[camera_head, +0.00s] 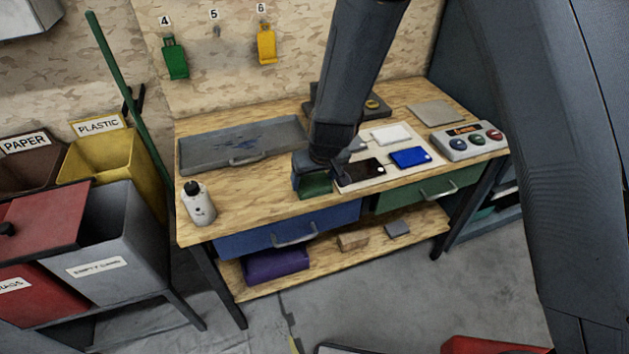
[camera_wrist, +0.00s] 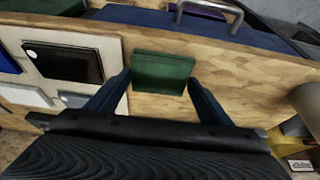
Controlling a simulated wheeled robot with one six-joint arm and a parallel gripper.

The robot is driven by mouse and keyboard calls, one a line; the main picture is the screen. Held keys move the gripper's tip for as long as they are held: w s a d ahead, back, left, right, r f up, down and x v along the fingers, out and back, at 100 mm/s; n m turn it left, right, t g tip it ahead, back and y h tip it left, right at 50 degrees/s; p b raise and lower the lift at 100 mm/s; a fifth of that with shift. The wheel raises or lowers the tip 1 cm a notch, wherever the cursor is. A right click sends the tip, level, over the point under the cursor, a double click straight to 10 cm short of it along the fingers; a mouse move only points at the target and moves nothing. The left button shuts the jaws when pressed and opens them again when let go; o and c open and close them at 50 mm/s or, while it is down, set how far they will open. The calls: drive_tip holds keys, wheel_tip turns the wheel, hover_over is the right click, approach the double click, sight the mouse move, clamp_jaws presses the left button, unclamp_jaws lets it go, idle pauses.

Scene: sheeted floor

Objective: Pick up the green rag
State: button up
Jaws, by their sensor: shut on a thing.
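The green rag (camera_head: 316,184) is a small folded dark green block near the front edge of the wooden workbench. In the wrist view the green rag (camera_wrist: 162,72) lies between the tips of my two fingers. My gripper (camera_head: 318,178) reaches down from above and is shut on the rag, a finger at each side. In the wrist view my gripper (camera_wrist: 163,88) shows both fingers against the rag's sides. I cannot tell whether the rag is clear of the bench top. My gripper hides part of the rag in the head view.
The wooden workbench (camera_head: 260,194) holds a grey tray (camera_head: 240,146), a white bottle (camera_head: 198,203), a board with black (camera_head: 360,172) and blue (camera_head: 409,157) pieces, and a button box (camera_head: 468,140). Bins (camera_head: 110,240) stand at left. A blue drawer (camera_head: 285,232) is below.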

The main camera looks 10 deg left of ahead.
sight(314, 183)
drive_tip(key=shift+r, duration=0.15)
wheel_tip(314, 183, up, 10)
drive_tip(key=p, duration=1)
drive_tip(key=shift+p, duration=0.3)
drive_tip(key=shift+f, duration=0.2)
